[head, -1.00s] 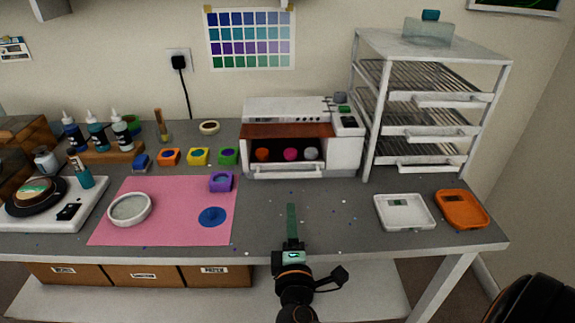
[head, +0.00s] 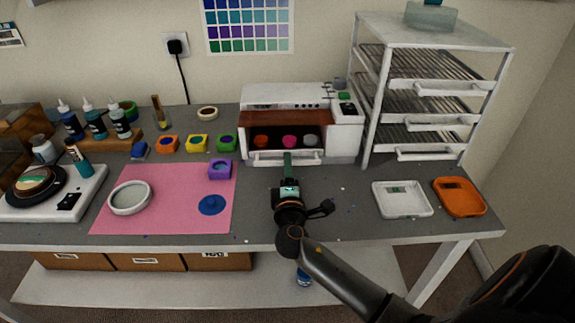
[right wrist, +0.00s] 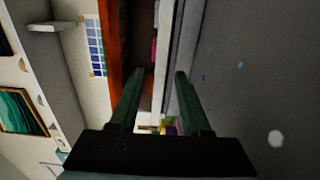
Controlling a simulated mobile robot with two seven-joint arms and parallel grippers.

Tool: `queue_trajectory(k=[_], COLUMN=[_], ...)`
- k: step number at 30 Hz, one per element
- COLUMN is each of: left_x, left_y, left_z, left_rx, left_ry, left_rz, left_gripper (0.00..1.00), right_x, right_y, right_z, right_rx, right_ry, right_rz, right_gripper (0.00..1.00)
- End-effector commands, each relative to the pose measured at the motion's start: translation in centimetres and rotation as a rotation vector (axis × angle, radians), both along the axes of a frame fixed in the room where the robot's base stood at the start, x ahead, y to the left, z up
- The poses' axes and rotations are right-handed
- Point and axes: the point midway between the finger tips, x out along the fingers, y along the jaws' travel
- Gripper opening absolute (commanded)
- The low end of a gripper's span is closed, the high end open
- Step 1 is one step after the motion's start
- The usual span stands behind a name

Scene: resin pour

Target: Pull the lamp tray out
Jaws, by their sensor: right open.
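The lamp (head: 345,135) is a white box at the back of the bench with a reddish-brown panel above its open front. Its tray (head: 262,158) is low in that front, with a white handle bar; orange, pink and grey round pieces show inside. My right gripper (head: 287,156) is open at the middle of the handle bar. In the right wrist view, the fingers of the gripper (right wrist: 158,100) are spread about the pale front bar (right wrist: 173,60); whether they touch it I cannot tell. My left gripper is not in view.
A white rack (head: 430,88) with several shelves stands right of the lamp. A pink mat (head: 130,222) with a round white mould lies left. Grey bench before the lamp is mostly clear.

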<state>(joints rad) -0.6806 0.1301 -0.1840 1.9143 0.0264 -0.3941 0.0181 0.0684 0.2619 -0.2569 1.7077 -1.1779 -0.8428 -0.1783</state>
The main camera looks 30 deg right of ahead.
Motion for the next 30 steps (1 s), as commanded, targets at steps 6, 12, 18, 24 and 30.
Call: queue_trajectory(k=[6,12,18,24,30], left_x=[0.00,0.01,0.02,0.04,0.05], left_y=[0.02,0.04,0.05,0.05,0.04], left_z=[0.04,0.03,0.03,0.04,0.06], left_rx=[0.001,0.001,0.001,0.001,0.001], left_ry=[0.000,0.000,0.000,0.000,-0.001], left_rz=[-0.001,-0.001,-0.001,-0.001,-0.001], left_gripper=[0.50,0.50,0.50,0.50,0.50], right_x=[0.49,0.46,0.45,0.44,0.44], right_y=[-0.33,-0.30,-0.30,-0.29,-0.28], right_z=[-0.01,-0.01,-0.01,-0.03,-0.05], right_rx=[0.000,-0.001,-0.001,-0.001,0.000], right_ry=[0.000,0.001,0.001,0.001,0.001], right_rz=[0.000,0.000,0.000,0.000,0.000], right_gripper=[0.47,0.42,0.19,0.00,0.00])
